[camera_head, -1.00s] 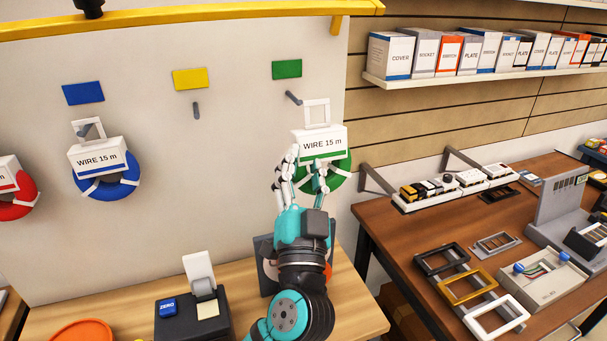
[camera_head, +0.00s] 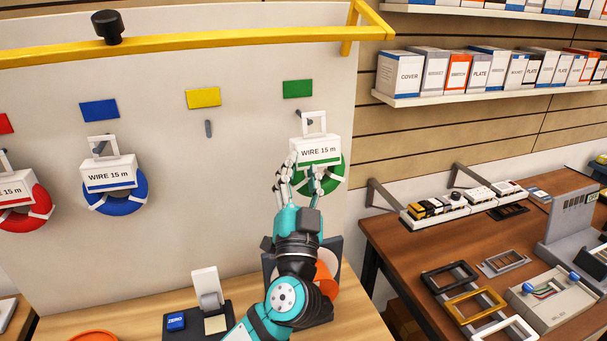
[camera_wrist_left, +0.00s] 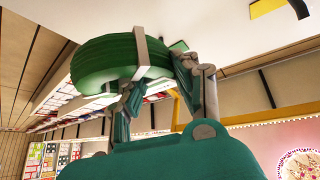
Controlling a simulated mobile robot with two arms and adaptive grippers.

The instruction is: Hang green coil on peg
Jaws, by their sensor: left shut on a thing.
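The green coil (camera_head: 335,180) has a white label reading "WIRE 15 m" and a white hanger loop (camera_head: 323,122) on top. It is upright in front of the board, below the green plate (camera_head: 298,88). The grey peg (camera_head: 298,113) under that plate shows at the loop's left side. I cannot tell whether the loop is around the peg or only in front of it. My left gripper (camera_head: 301,178) is shut on the coil's lower left part. The coil (camera_wrist_left: 115,62) also shows between the fingers in the left wrist view. My right gripper is out of view.
The blue coil (camera_head: 118,200) and red coil (camera_head: 25,215) hang at left. A bare peg (camera_head: 208,128) is under the yellow plate (camera_head: 203,98). A yellow rail (camera_head: 200,40) crosses above. A brown workbench (camera_head: 420,245) with frames stands right.

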